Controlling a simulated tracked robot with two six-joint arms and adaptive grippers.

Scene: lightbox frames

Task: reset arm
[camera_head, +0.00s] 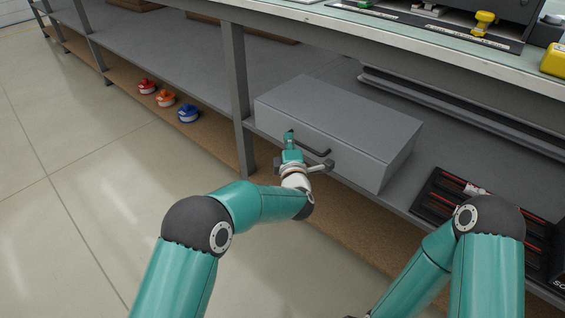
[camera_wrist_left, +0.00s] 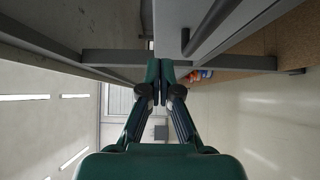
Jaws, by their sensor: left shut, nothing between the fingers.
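My left arm reaches in to the grey drawer box (camera_head: 335,115) on the shelf under the bench. My left gripper (camera_head: 289,137) is shut and empty, in front of the box's front face near the left end of the dark bar handle (camera_head: 309,145). Whether it touches the handle or face cannot be told. In the left wrist view the shut fingertips (camera_wrist_left: 160,68) are together, with the handle (camera_wrist_left: 212,28) to their upper right. My right arm shows at the lower right, its forearm pointing down and left.
A grey bench post (camera_head: 236,95) stands left of the box. Red, orange and blue round items (camera_head: 166,98) sit on the lower brown board. A black tray (camera_head: 432,200) lies right of the box. The floor (camera_head: 80,200) at left is clear.

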